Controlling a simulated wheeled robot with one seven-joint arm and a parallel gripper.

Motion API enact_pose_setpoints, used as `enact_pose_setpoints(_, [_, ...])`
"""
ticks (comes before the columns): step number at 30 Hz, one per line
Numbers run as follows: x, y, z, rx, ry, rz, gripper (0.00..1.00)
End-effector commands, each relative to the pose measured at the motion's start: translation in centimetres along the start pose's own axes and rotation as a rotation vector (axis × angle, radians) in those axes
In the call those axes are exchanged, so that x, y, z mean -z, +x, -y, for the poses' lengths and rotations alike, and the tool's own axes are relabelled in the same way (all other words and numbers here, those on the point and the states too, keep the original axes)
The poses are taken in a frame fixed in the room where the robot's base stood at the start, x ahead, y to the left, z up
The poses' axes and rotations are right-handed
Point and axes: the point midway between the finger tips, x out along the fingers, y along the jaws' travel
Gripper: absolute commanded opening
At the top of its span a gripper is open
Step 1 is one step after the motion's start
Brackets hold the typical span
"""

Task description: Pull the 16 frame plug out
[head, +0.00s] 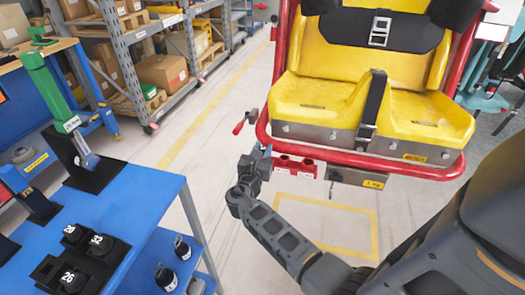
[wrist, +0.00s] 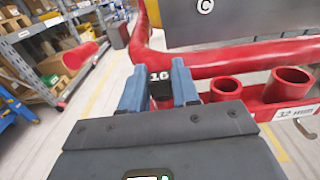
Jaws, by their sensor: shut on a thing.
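The black 16 frame plug (wrist: 160,76), with a white number on its end, sits between the two blue fingers of my gripper (wrist: 160,88) in the wrist view. My gripper (head: 258,162) is shut on it, at the left end of the seat's red lower frame (head: 350,163). Red round sockets stand just right of the fingers: a smaller one (wrist: 225,88) and a wider one (wrist: 290,80) labelled 32 mm. Both are open and empty.
A yellow coaster seat (head: 370,95) stands above the red frame. A red handle (head: 239,128) sticks out left of it. A blue table (head: 140,215) at left holds black plugs marked 20 (head: 75,233), 32 (head: 100,243) and 26 (head: 72,280). Floor between is clear.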

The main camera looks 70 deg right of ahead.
Motion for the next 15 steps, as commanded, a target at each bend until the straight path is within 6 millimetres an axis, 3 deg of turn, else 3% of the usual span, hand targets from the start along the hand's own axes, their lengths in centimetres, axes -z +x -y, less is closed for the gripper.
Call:
enact_pose_setpoints(2, [0.00, 0.00, 0.00, 0.000, 0.000, 0.000, 0.04])
enact_pose_setpoints(3, [0.00, 0.00, 0.00, 0.000, 0.000, 0.000, 0.29])
enact_pose_setpoints(12, [0.00, -0.01, 0.00, 0.000, 0.000, 0.000, 0.00])
enact_pose_setpoints(15, [-0.01, 0.00, 0.00, 0.000, 0.000, 0.000, 0.00])
